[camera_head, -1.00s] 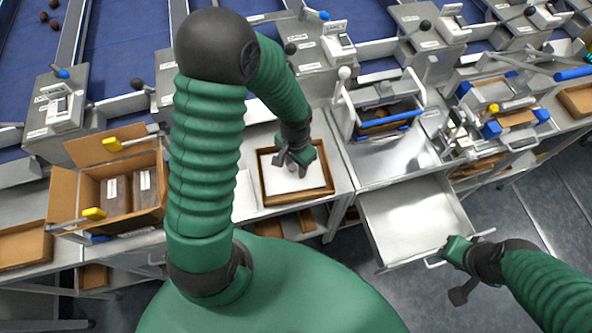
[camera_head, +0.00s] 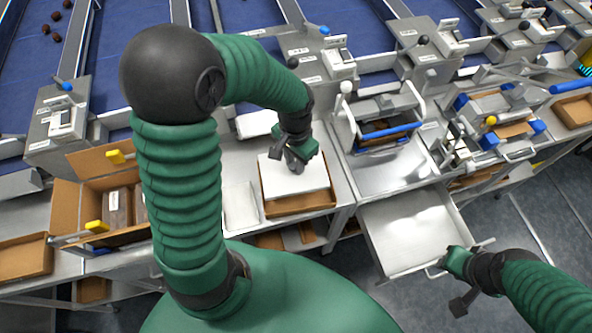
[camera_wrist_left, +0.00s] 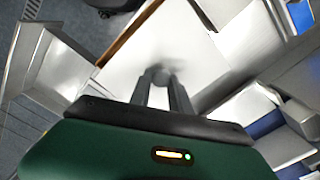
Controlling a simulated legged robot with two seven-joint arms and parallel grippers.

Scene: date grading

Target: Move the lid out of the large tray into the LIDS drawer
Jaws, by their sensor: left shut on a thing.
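The lid (camera_head: 280,178) is a flat white plate with a small knob. My left gripper (camera_head: 294,164) is shut on the knob and holds the lid over the large brown tray (camera_head: 300,205), apparently raised clear of it. The lid hides most of the tray; its front part shows. In the left wrist view the fingers (camera_wrist_left: 160,80) close around the knob, with the lid (camera_wrist_left: 135,45) beyond them. The LIDS drawer (camera_head: 408,235) is pulled out and looks empty; its label is not readable. My right gripper (camera_head: 452,264) is at the drawer's front handle; its fingers are unclear.
A steel press with a blue bar (camera_head: 388,132) stands on the counter behind the drawer. A cardboard box (camera_head: 85,170) with dark packs stands at the left. A pale flat tray (camera_head: 240,205) lies left of the large tray. Bare counter (camera_head: 395,175) lies above the drawer.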

